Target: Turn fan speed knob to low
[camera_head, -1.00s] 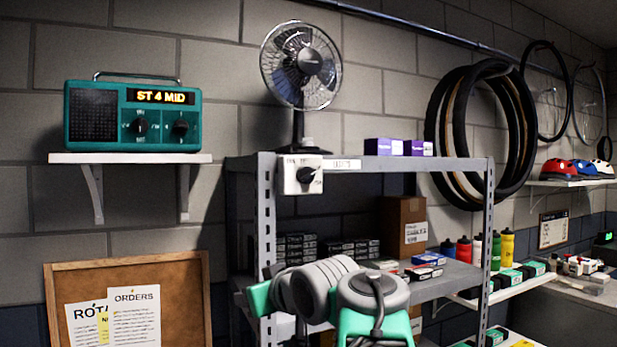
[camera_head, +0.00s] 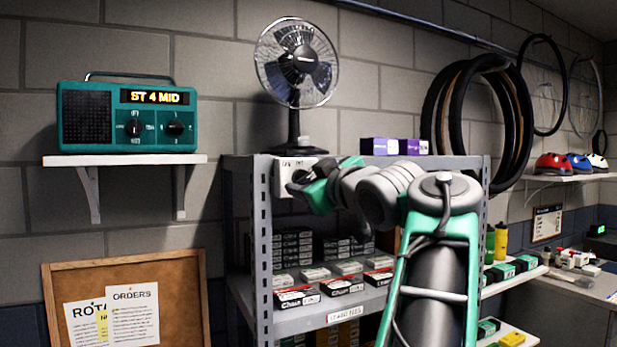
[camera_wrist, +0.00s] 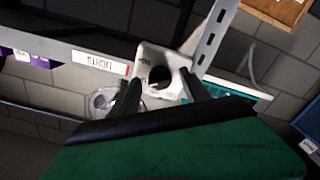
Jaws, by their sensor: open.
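The fan speed knob (camera_wrist: 159,75) is a dark round knob on a white control box (camera_wrist: 150,58) with small lettering. The box (camera_head: 282,187) hangs at the top left corner of the grey shelf unit; in the head view my arm hides the knob. My gripper (camera_wrist: 160,86) is open in front of the box, one finger to each side of the knob in the wrist view. I cannot tell if the fingers touch it. The knob's setting is not readable. The black desk fan (camera_head: 297,62) stands on the shelf above the box.
A teal radio (camera_head: 130,115) reading "ST 4 MID" sits on a white wall shelf (camera_head: 125,159) at left. Purple boxes (camera_head: 379,146) stand on the top shelf. Tyres (camera_head: 480,120) hang at right. A cork board (camera_head: 180,285) is at lower left.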

